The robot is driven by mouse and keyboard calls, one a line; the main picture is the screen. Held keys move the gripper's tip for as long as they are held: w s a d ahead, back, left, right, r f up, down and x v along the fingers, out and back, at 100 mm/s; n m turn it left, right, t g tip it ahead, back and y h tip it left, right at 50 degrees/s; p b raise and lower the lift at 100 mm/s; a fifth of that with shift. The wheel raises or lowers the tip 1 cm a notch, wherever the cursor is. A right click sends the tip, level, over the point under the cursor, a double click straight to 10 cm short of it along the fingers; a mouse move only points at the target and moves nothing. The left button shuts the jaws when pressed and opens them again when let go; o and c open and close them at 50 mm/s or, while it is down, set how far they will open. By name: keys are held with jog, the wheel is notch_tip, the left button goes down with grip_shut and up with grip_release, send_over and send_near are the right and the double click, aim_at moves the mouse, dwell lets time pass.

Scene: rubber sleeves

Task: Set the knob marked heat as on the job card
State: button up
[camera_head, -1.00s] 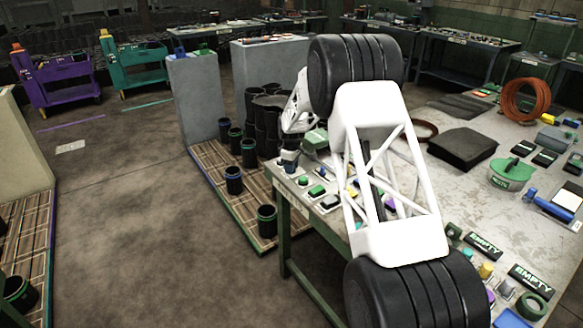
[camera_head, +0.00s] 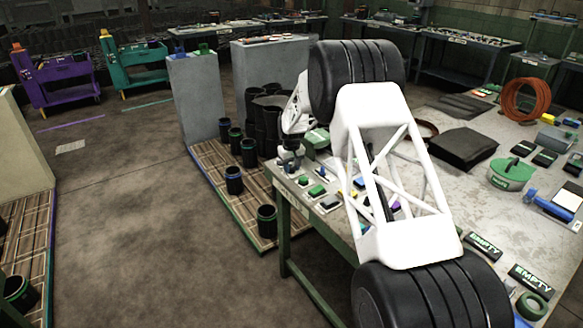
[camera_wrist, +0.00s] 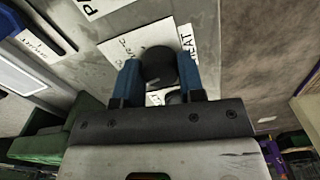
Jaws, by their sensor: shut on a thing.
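In the wrist view the dark round knob (camera_wrist: 158,62) stands on a white plate (camera_wrist: 128,44) with handwriting-like marks. A label reading HEAT (camera_wrist: 187,48) is beside it. My gripper (camera_wrist: 158,76) has its two blue fingers on either side of the knob and is shut on it. Any pointer mark on the knob cannot be made out. In the head view my gripper (camera_head: 289,158) is small, at the far left corner of the workbench, and the knob is hidden there. I cannot pick out a readable job card.
Several small coloured controls line the left edge of the workbench (camera_head: 465,198). A green item (camera_head: 316,139) stands close to my gripper. A dark pad (camera_head: 464,149), a green round container (camera_head: 513,173) and an orange coil (camera_head: 526,99) lie farther right. My arm crosses above the bench.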

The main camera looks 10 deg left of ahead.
aim_at(292, 167)
jog(key=shift+m, duration=1.4)
jog(key=o, duration=0.9)
jog(key=shift+r, duration=0.15)
jog(key=shift+r, duration=3.75)
jog(key=shift+r, duration=0.1)
